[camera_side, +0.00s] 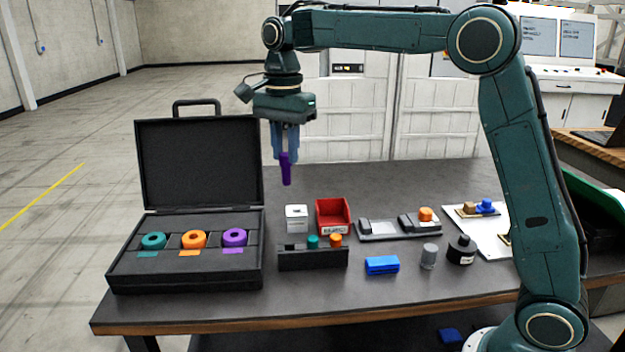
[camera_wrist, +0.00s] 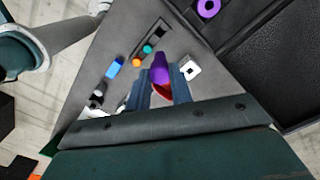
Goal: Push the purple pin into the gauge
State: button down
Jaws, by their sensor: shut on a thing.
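My gripper (camera_side: 286,155) is shut on the purple pin (camera_side: 286,172), which hangs upright in the air above the table. In the wrist view the purple pin (camera_wrist: 160,70) sits between the blue fingers of my gripper (camera_wrist: 161,88). The purple ring gauge (camera_side: 234,238) lies in the open black case (camera_side: 185,278), to the right of the orange (camera_side: 193,240) and teal (camera_side: 153,241) ring gauges. The purple gauge also shows at the top of the wrist view (camera_wrist: 208,6). The pin is apart from the gauge, above and to its right in the side view.
A black rack (camera_side: 313,260) holds a teal pin (camera_side: 313,242) and an orange pin (camera_side: 336,240). A white box (camera_side: 297,218), a red bin (camera_side: 333,216), a blue block (camera_side: 382,265) and a dark bottle (camera_side: 461,250) stand nearby. The case's raised lid (camera_side: 200,165) stands behind the gauges.

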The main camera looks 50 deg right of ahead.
jog(key=w+d+f, duration=0.8)
jog(key=d, duration=0.4)
jog(key=shift+w+d+f, duration=0.2)
jog(key=shift+w+d, duration=0.05)
jog(key=shift+w, duration=0.15)
jog(key=shift+f, duration=0.2)
jog(key=shift+f, duration=2.75)
jog(key=shift+f, duration=1.25)
jog(key=c, duration=0.8)
grip_release()
jog(key=shift+o, duration=0.2)
jog(key=shift+r, duration=0.1)
notch_tip(320, 180, up, 9)
dwell(0.4)
